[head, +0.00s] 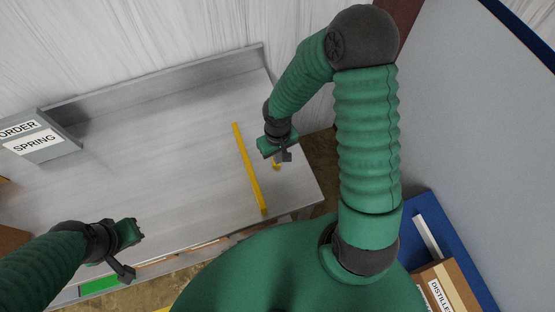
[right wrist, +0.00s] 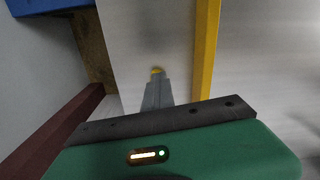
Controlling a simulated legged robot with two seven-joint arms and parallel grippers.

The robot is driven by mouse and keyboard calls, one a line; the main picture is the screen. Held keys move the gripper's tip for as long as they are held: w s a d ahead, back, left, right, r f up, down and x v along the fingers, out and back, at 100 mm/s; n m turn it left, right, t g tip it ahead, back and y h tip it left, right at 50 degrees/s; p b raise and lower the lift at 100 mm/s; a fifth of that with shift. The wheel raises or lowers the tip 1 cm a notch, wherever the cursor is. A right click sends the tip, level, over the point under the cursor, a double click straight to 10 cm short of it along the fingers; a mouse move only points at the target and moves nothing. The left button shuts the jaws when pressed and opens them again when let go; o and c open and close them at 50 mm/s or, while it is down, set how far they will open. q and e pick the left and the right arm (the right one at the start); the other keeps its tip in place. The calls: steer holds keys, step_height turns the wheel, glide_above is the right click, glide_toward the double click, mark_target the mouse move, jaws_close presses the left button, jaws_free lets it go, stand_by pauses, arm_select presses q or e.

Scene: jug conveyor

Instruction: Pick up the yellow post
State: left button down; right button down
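A long thin yellow bar (head: 248,167) lies on the grey table near its right end; it also shows in the right wrist view (right wrist: 206,50). A short yellow piece (head: 276,165) shows just below my right gripper (head: 279,153), partly hidden by it. In the right wrist view a small yellow tip (right wrist: 156,71) shows just past the end of the grey jaw; whether they touch is unclear. My right gripper's jaw stands away from its green body, so it looks open. My left gripper (head: 127,253) is open and empty over the table's front left.
The grey table (head: 170,150) has a raised back edge and is mostly clear in the middle. A grey sign box (head: 45,138) stands at the left. A blue surface with a cardboard box (head: 450,285) is at lower right. A pale panel (head: 480,120) stands at right.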

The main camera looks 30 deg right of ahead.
steer(key=c, duration=1.3)
jaws_free()
steer(key=shift+a, duration=0.15)
steer(key=shift+c, duration=0.2)
steer(key=o, duration=0.9)
